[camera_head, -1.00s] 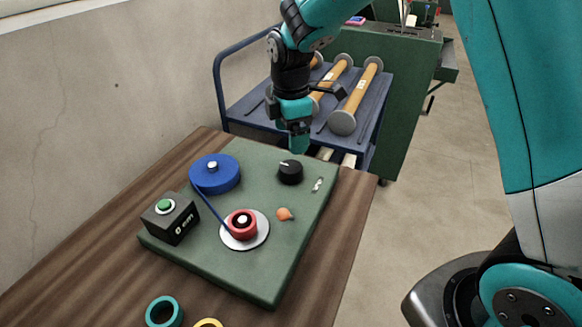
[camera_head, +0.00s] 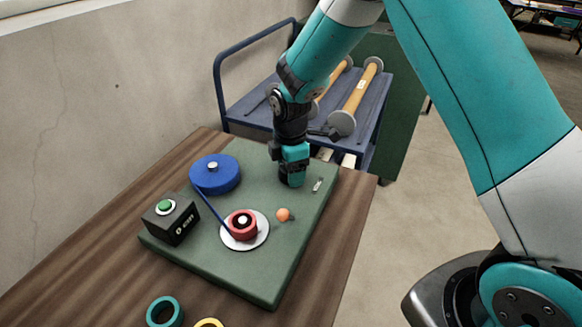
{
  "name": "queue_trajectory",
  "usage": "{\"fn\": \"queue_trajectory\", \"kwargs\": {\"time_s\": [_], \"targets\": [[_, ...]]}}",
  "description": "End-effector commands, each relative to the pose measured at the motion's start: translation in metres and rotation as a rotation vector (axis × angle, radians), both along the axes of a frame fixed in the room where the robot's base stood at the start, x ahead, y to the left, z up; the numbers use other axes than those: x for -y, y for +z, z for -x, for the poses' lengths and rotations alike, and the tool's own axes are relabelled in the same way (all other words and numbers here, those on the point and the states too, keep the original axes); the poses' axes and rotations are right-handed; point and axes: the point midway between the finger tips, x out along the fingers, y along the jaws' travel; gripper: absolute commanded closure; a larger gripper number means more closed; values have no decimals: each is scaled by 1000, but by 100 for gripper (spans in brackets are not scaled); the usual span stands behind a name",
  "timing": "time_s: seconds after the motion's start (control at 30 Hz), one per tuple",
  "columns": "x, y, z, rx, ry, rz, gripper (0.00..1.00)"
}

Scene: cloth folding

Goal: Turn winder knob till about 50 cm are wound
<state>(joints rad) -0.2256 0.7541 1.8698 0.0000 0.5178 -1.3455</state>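My gripper (camera_head: 292,178) points down over the spot on the green winder board (camera_head: 262,262) where the black knob stood. The knob is hidden behind or between the fingers, and I cannot tell whether they grip it. A blue spool (camera_head: 222,178) sits at the back left of the board. A blue strip (camera_head: 212,208) runs from it to a red reel (camera_head: 238,233) on a pale disc. The dark counter box (camera_head: 176,229) with a green button reads "0 cm".
A small orange ball-like part (camera_head: 283,214) and a small metal plate (camera_head: 318,184) lie on the board near my gripper. Teal (camera_head: 164,309) and yellow (camera_head: 208,323) rings lie on the wooden table (camera_head: 95,235). A blue cart (camera_head: 246,111) with rolls stands behind.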

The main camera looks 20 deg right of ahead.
Motion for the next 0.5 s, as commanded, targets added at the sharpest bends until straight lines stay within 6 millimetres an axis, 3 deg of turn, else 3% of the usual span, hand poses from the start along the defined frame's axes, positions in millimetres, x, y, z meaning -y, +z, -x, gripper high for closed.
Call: {"fn": "queue_trajectory", "kwargs": {"time_s": [0.03,0.1,0.13,0.5], "targets": [[0,0,0,0,0,0,43],[0,0,0,0,0,0,59],[0,0,0,0,0,0,62],[0,1,0,0,-54,0,62]]}}
